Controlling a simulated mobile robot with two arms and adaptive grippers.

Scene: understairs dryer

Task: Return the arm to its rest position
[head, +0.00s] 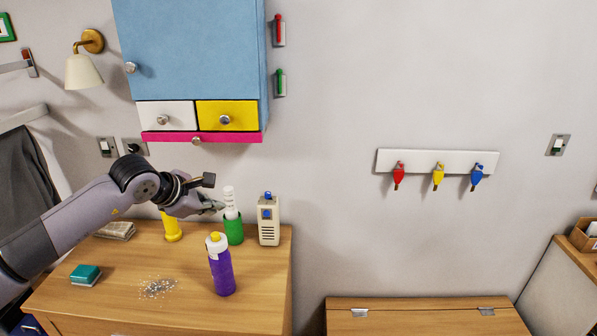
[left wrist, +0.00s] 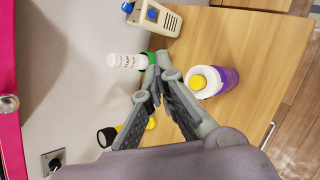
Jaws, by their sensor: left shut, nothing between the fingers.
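My left arm comes in from the left over the wooden dresser top. A purple bottle with a yellow cap (head: 220,266) stands in front. My right gripper is not in view.
The dresser top (head: 210,305) also holds a beige handset (head: 268,220), a yellow flashlight (head: 172,228), a teal sponge (head: 86,275), a grey cloth (head: 116,230) and spilled specks (head: 157,288). A blue cabinet (head: 190,50) hangs above my gripper.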

